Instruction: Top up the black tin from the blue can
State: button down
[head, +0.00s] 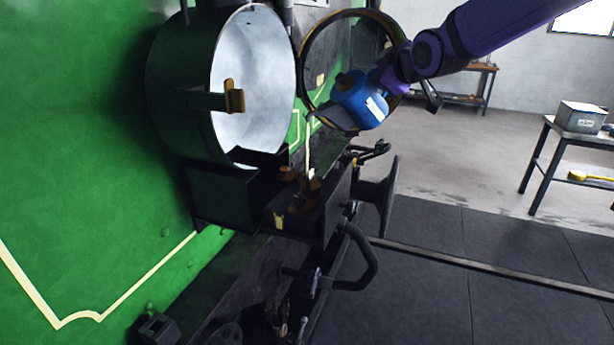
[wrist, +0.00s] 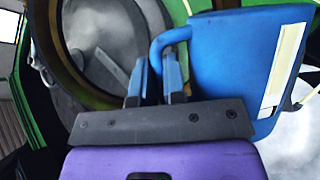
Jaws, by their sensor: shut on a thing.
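The blue can (head: 360,103) is tilted in the air, its spout pointing down to the left. A thin pale stream (head: 309,150) falls from the spout into or onto a dark box-shaped vessel (head: 300,222) with a yellow tab, which looks like the black tin. Brown shapes show at its top; its fill level cannot be made out. My gripper (head: 383,84) is at the can's right side. In the wrist view, my gripper's fingers (wrist: 157,82) are shut on the handle of the blue can (wrist: 222,65), which carries a pale label strip.
A large round lamp-like housing (head: 178,85) with a pale interior is on the green wall (head: 80,130) at left. A dark ring (head: 306,60) stands behind the can. Curved pipes (head: 365,260) are below right. Open floor (head: 450,150) and a table (head: 548,155) lie at right.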

aim_at(384, 97)
jog(key=shift+f, duration=0.1)
jog(key=shift+w+d+f, duration=0.1)
jog(key=shift+f, duration=0.2)
dwell(1.0)
jog(key=shift+a+r, duration=0.2)
jog(key=shift+r, duration=0.25)
jog(key=shift+d+f, duration=0.1)
dwell(0.5)
jog(key=shift+w+d+f+m+g+y, duration=0.15)
jog(key=shift+f+m+y, duration=0.15)
jog(key=shift+f, duration=0.45)
jog(key=shift+d+f+m+g+y, duration=0.1)
jog(key=shift+d+f+m+y, duration=0.2)
jog(key=shift+f, duration=0.5)
jog(key=shift+w+d+f+m+g+y, duration=0.15)
jog(key=shift+f+m, duration=0.25)
jog(key=shift+f, duration=0.35)
notch_tip(384, 97, down, 7)
jog(key=s+a+m+g+y, duration=0.1)
jog(key=m+y, duration=0.2)
jog(key=shift+a+f+m, duration=0.15)
jog(key=shift+a+m, duration=0.25)
jog(key=shift+s, duration=0.1)
